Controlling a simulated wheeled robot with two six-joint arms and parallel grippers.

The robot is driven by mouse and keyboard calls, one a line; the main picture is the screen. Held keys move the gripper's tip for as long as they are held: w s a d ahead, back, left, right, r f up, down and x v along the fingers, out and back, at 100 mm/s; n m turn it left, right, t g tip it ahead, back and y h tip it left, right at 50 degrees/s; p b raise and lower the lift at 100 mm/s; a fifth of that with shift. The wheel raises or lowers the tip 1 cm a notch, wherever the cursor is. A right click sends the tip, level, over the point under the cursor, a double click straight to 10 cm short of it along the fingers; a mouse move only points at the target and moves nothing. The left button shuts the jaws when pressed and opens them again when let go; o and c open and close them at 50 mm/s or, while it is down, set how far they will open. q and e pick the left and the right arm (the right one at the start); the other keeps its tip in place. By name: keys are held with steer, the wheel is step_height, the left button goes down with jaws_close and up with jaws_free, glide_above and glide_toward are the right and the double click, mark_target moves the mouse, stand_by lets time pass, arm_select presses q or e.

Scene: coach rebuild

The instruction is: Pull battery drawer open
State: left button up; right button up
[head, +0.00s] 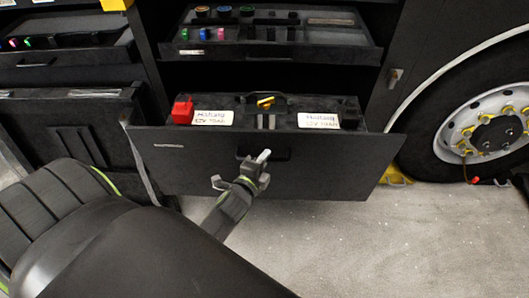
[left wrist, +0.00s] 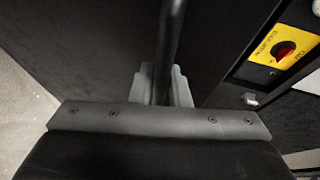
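The battery drawer (head: 330,165) stands pulled out from the dark cabinet, with its inside visible from above. Two dark batteries with white labels lie in it, and a red terminal cover (head: 183,110) is at its left. The dark bar handle (head: 280,154) is on the drawer front. My left gripper (head: 262,160) is at this handle. In the left wrist view the handle (left wrist: 172,45) runs between the two grey fingers (left wrist: 163,88), which close against it from both sides. My right gripper is out of view.
Above is an open tool drawer (head: 270,52). A yellow switch plate with a red knob (left wrist: 283,48) shows in the left wrist view. A wheel (head: 485,125) with a yellow chock (head: 395,175) stands at right. The grey floor (head: 340,245) before the drawer is clear.

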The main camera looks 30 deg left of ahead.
arm_select(q)
steer(key=o, duration=0.3)
steer(key=p+v, duration=0.4)
steer(key=v, duration=1.3)
steer(key=shift+s+p, duration=0.25)
steer(key=shift+p, duration=0.1)
steer(key=shift+f, duration=0.1)
